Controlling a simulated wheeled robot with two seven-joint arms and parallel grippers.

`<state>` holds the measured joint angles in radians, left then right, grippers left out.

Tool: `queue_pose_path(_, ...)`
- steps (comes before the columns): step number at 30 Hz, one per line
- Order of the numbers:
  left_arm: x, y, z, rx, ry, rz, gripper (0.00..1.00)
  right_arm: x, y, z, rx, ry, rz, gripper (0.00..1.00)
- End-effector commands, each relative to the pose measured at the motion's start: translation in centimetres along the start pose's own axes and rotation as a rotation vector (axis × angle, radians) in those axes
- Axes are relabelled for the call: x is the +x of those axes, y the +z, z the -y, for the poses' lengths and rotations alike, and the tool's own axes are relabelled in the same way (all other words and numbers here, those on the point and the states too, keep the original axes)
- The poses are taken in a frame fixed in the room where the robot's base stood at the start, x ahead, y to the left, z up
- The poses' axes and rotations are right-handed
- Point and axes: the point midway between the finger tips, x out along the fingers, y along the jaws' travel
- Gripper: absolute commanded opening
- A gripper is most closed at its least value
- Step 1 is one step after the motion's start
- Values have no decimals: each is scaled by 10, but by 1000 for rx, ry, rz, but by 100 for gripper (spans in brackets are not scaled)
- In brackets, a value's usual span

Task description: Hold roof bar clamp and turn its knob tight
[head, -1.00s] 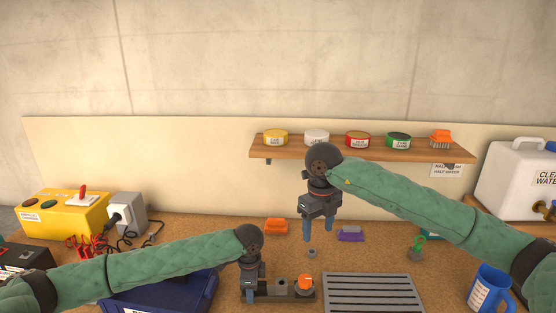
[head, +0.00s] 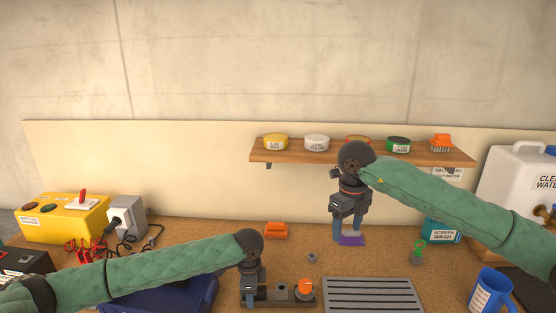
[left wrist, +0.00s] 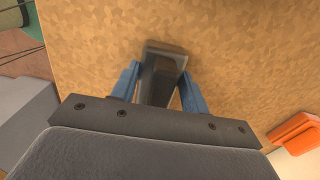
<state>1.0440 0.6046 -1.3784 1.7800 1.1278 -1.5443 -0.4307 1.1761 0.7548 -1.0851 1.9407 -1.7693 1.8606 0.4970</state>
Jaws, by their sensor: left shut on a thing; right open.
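The roof bar clamp appears as a dark grey bar-like piece (head: 278,299) on the workbench, with an orange knob (head: 305,286) at its right end. My left gripper (head: 250,298) is shut on its left end from above. In the left wrist view the blue fingers (left wrist: 160,92) stand either side of a dark upright part of the clamp (left wrist: 165,60); the knob is not visible there. My right gripper (head: 348,230) is open, pointing down, behind and to the right of the knob, with its fingers at a purple item (head: 351,240). Whether they touch it is unclear.
A slatted grey tray (head: 372,293) lies right of the clamp. A small grey piece (head: 311,257) and an orange block (head: 276,230) lie behind it. A shelf (head: 330,157) with tins hangs above.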

Motion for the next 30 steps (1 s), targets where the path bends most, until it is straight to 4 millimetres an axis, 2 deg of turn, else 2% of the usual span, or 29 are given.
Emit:
queue_pose_path(8, 0, 0, 0, 0, 0, 0, 11, 0, 0, 0, 0, 0, 0, 59)
queue_pose_path(9, 0, 0, 0, 0, 0, 0, 53, 0, 0, 0, 0, 0, 0, 59)
queue_pose_path(12, 0, 0, 0, 0, 0, 0, 71, 0, 0, 0, 0, 0, 0, 59)
queue_pose_path(23, -4, 0, 0, 0, -1, -1, 71, 0, 0, 0, 0, 0, 0, 59)
queue_pose_path(26, -14, 0, 0, 0, -1, -1, 71, 0, 0, 0, 0, 0, 0, 59)
queue_pose_path(30, -37, -1, 0, 1, -1, -2, 71, 0, 0, 0, 0, 0, 0, 59)
